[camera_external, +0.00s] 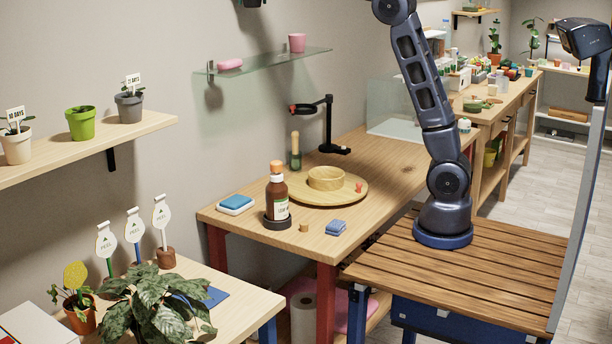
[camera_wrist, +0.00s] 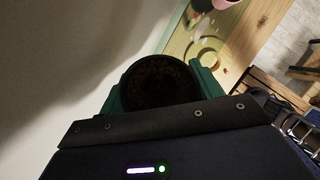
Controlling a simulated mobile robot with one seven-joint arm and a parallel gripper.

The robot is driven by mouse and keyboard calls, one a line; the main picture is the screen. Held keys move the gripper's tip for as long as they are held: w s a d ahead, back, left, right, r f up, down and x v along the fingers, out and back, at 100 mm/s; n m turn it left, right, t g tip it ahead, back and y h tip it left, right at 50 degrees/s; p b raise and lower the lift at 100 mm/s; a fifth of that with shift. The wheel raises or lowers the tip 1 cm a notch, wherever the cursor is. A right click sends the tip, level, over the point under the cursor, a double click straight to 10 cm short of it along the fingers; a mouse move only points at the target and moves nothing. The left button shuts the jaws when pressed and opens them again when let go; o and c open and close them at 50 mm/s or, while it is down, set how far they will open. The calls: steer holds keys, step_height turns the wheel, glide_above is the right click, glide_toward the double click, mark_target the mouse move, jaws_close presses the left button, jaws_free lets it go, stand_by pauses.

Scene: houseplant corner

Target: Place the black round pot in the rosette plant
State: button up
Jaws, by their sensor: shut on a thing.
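My gripper (camera_wrist: 161,92) has green fingers on both sides of a black round pot (camera_wrist: 157,62) and is shut on it. The pot's dark, brownish inside faces the wrist camera. In the external view my arm rises out of the top of the frame. A small dark object (camera_external: 252,3) is cut off at the top edge there; I cannot tell if it is the held pot. A large leafy plant (camera_external: 152,305) stands at the front left. Small plants stand in a white pot (camera_external: 17,148) and a grey pot (camera_external: 129,107) on the left shelf. I cannot tell which is the rosette plant.
A glass shelf (camera_external: 270,58) holds a pink pot (camera_external: 297,43) and a pink oval thing (camera_external: 230,64). A green pot (camera_external: 80,124) stands on the left shelf. Below are a brown bottle (camera_external: 277,192), a round wooden board (camera_external: 345,198) and a black stand (camera_external: 328,125). The air above the table is clear.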

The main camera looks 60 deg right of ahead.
steer(key=s+a+f+n, duration=0.1)
steer(key=a+f+n, duration=0.15)
steer(key=a, duration=1.25)
steer(key=n+t+y, duration=0.2)
steer(key=n+y, duration=0.1)
steer(key=n, duration=0.4)
glide_above(149, 292)
steer(key=s, duration=0.1)
step_height(149, 292, down, 35)
steer(key=shift+s+f, duration=0.2)
steer(key=shift+f, duration=10.1)
steer(key=shift+f, duration=0.45)
